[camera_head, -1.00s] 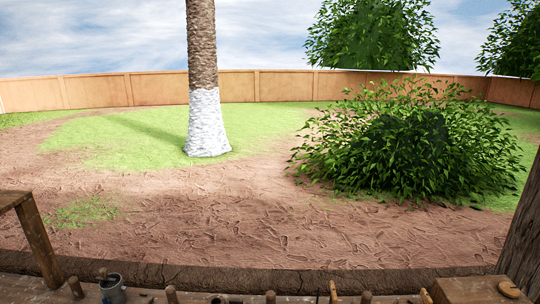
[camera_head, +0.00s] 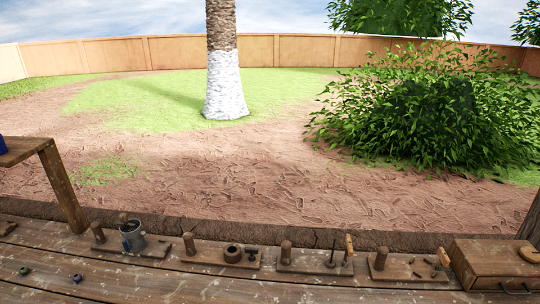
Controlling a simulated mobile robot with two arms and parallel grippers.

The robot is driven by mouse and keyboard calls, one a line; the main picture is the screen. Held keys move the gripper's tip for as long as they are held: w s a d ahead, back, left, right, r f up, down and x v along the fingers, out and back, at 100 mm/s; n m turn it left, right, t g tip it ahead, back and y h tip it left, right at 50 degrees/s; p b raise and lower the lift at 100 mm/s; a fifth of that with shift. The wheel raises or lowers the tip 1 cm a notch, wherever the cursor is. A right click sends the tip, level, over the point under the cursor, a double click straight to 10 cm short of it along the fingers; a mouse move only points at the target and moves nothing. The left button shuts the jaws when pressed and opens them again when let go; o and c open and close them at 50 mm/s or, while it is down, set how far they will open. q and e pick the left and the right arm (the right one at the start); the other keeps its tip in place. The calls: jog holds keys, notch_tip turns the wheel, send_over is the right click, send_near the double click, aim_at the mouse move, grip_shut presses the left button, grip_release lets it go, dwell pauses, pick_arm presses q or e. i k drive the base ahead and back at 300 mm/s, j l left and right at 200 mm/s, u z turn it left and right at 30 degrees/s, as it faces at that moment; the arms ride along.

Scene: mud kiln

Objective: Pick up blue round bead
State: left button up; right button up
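A small dark blue round bead (camera_head: 77,278) lies on the wooden table (camera_head: 190,284) at the lower left of the head view. A small dark green bead (camera_head: 24,270) lies to its left, apart from it. Both are too small to make out in detail. Neither of my grippers is in view.
A metal cup (camera_head: 132,236) stands behind the beads. Boards with upright wooden pegs (camera_head: 286,253) line the table's far side, one carrying a dark ring (camera_head: 232,253). A wooden box (camera_head: 495,262) stands at right. The front middle of the table is clear.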

aim_at(76, 278)
jog(key=u, duration=1.6)
